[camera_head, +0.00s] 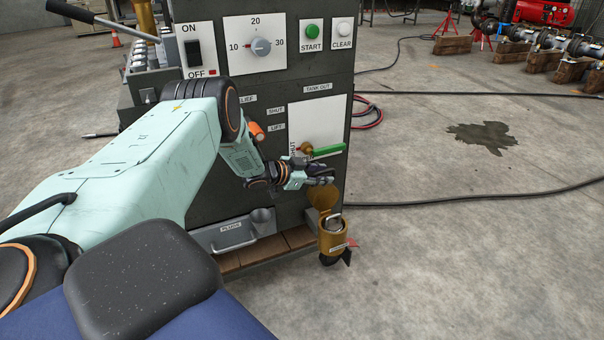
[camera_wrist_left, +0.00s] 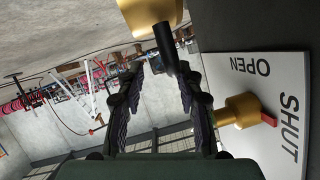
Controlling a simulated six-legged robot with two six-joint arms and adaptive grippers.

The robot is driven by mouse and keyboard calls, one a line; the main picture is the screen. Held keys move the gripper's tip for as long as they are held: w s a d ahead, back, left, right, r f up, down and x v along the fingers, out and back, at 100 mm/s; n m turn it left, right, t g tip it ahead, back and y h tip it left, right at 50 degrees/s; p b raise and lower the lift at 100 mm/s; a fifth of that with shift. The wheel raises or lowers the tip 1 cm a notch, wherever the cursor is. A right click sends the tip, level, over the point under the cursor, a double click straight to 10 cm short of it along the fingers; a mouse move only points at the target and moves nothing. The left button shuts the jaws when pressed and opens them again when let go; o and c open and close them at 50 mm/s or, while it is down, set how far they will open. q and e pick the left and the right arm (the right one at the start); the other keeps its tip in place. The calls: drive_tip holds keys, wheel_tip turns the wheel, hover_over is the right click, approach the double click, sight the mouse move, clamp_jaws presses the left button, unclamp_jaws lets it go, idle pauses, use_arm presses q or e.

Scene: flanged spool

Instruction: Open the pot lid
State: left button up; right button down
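The brass pot (camera_head: 333,240) hangs low at the right front corner of the dark cabinet. A brass flap that looks like its lid (camera_head: 322,197) stands raised behind the pot's mouth, and a silvery rim shows there. My left gripper (camera_head: 322,176) is just above the flap. In the left wrist view a brass body (camera_wrist_left: 150,10) with a short black rod (camera_wrist_left: 165,48) is at the top. The rod's end lies between the open fingertips (camera_wrist_left: 160,68), nearer the right finger; I cannot tell whether they touch. My right gripper is not in view.
A white valve panel (camera_head: 328,130) with a green lever (camera_head: 328,151) is close above the gripper; its OPEN and SHUT marks show in the wrist view (camera_wrist_left: 265,95). A grey PLUGS tray (camera_head: 232,232) is at left. The floor to the right is mostly free, with a black hose (camera_head: 470,200).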

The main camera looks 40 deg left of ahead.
use_arm(q)
drive_tip(key=v, duration=1)
drive_tip(key=shift+d+r, duration=0.1)
drive_tip(key=shift+c, duration=0.3)
